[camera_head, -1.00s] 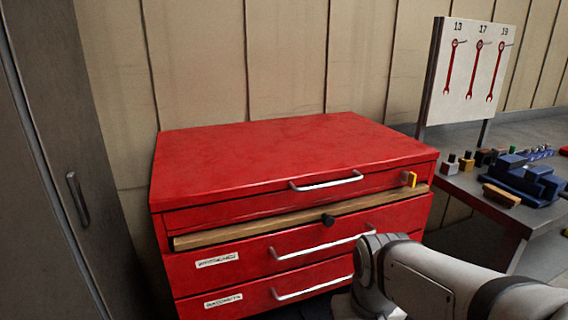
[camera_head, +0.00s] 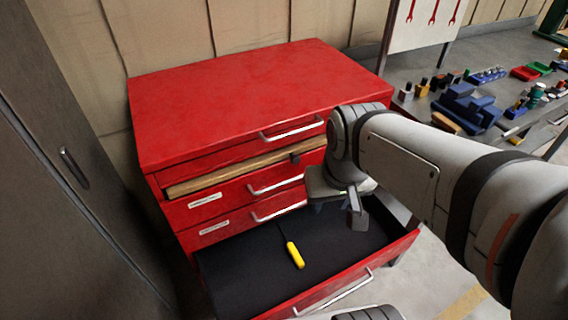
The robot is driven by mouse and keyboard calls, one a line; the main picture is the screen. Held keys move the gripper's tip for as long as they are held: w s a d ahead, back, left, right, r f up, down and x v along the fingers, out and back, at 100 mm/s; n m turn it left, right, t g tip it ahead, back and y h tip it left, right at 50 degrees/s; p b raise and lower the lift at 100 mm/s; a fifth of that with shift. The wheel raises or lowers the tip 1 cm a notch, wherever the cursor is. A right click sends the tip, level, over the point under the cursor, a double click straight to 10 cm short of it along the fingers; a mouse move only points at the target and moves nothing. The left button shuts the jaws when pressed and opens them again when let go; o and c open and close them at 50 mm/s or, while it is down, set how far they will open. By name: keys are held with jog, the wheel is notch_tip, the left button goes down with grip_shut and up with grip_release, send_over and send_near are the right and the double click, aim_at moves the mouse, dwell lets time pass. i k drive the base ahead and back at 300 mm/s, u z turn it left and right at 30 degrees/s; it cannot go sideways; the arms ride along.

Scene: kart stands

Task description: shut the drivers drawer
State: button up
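The red tool cabinet (camera_head: 240,95) stands against the wall. Its low drawer (camera_head: 345,297) is pulled far out and open, with a dark liner and a silver handle on its front. A screwdriver with a yellow handle (camera_head: 295,255) lies inside. I see no readable label on this drawer. My gripper (camera_head: 345,212) points down above the right rear part of the open drawer, behind its front panel in the picture. It appears to hold nothing. My arm partly hides its fingers, so I cannot tell their opening.
Two labelled drawers (camera_head: 224,199) above look shut; their labels are too small to read. A wooden board (camera_head: 230,172) sticks out slightly above them. A grey locker (camera_head: 60,130) stands close at left. A workbench (camera_head: 400,82) with a blue vise (camera_head: 466,106) is at right.

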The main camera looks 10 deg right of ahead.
aim_at(251, 273)
jog(key=u, duration=0.95)
jog(key=k, duration=0.95)
jog(key=z, duration=0.3)
jog(key=i, duration=0.5)
jog(key=k, duration=0.5)
jog(key=z, duration=0.4)
jog(key=i, duration=0.35)
jog(key=u, duration=0.15)
